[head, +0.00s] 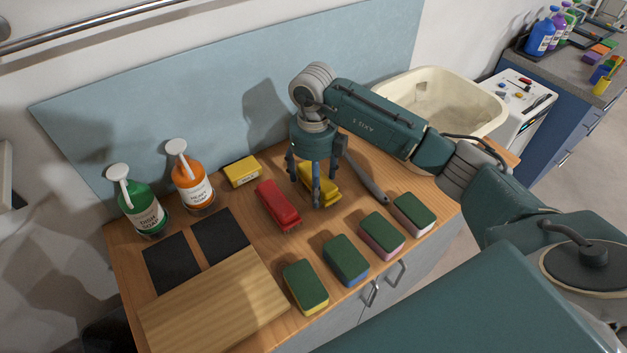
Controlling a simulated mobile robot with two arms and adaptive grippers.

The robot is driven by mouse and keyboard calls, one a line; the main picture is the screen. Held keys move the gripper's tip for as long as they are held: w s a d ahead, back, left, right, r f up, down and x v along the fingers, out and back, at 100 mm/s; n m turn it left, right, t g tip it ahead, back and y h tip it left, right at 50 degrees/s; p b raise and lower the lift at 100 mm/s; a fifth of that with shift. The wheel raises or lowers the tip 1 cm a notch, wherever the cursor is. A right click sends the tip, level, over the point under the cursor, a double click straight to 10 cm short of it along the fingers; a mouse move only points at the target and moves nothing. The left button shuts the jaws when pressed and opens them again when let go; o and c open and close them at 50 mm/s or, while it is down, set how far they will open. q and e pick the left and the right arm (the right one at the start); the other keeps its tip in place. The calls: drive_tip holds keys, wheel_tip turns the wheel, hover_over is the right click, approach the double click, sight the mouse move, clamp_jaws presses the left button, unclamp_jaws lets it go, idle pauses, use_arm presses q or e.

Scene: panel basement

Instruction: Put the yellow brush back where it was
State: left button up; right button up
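The yellow brush (331,191) lies on the wooden counter right of the red brush, partly hidden behind my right gripper's fingers. My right gripper (308,187) points down over it. Its fingers hang spread apart, one in front of the brush and another to its left; whether they touch it I cannot tell. The red brush (277,203) lies just to the left. My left gripper is not in view.
Several green-topped sponges (346,258) line the front edge. A grey-handled tool (367,178) lies right of the brush. A yellow box (242,171), soap bottles (143,209), dark pads (171,262), a wooden board (215,305) and a cream basin (462,91) surround the area.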

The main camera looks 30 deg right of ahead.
drive_tip(key=shift+r, duration=0.1)
drive_tip(key=shift+r, duration=0.2)
wheel_tip(320, 180, up, 11)
drive_tip(key=b, duration=0.2)
drive_tip(key=shift+f+b, duration=0.15)
drive_tip(key=shift+b, duration=0.15)
drive_tip(key=shift+r, duration=0.55)
